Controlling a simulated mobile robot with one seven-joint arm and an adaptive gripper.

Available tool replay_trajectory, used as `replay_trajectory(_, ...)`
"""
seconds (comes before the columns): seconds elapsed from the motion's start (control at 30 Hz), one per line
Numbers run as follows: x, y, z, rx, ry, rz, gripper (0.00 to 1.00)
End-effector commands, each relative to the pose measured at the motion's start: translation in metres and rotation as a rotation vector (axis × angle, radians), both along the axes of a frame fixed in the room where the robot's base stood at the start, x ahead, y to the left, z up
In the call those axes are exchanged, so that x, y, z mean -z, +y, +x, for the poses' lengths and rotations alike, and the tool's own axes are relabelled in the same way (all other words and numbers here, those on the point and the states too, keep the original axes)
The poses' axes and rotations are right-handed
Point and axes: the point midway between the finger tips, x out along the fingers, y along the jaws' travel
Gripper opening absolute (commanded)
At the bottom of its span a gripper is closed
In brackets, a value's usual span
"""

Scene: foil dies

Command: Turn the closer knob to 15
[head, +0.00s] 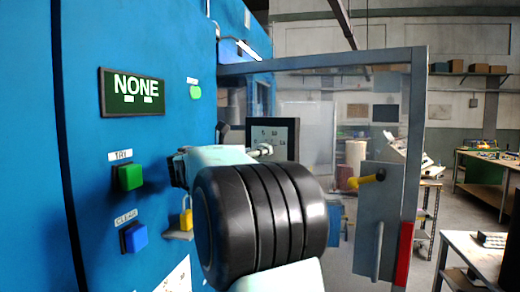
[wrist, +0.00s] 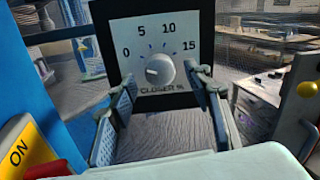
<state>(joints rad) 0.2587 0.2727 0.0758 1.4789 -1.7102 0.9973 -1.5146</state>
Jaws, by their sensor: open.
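The closer knob (wrist: 160,71) is a pale round knob on a panel (wrist: 185,27) marked 0, 5, 10 and 15, with the label "CLOSER %" below. Its pointer mark seems to face left, nearer the 0 side; the exact reading is hard to tell. My gripper (wrist: 163,82) is open, one finger on each side of the knob from this view. I cannot tell whether the fingers touch it. In the head view the dial panel (head: 285,132) shows behind my arm, which hides part of it.
A blue machine wall (head: 30,150) stands at left with a display (head: 132,92) reading "NONE", a green button (head: 130,177) and a blue button (head: 134,237). A yellow "ON" switch (wrist: 22,150) is at lower left.

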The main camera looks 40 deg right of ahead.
Motion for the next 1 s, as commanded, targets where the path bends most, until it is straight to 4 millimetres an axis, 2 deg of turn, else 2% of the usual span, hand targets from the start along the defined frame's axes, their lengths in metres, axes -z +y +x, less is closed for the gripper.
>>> replay_trajectory(0.1, -0.001, -0.018, 0.007, 0.002, -0.001, 0.001, 0.46)
replay_trajectory(0.23, -0.001, -0.029, 0.012, 0.001, -0.001, 0.0, 0.46)
replay_trajectory(0.6, 0.0, -0.034, 0.015, -0.001, -0.001, 0.001, 0.45)
replay_trajectory(0.9, 0.0, -0.034, 0.015, -0.001, -0.002, 0.001, 0.12)
replay_trajectory(1.0, 0.0, -0.034, 0.015, -0.001, -0.002, 0.001, 0.04)
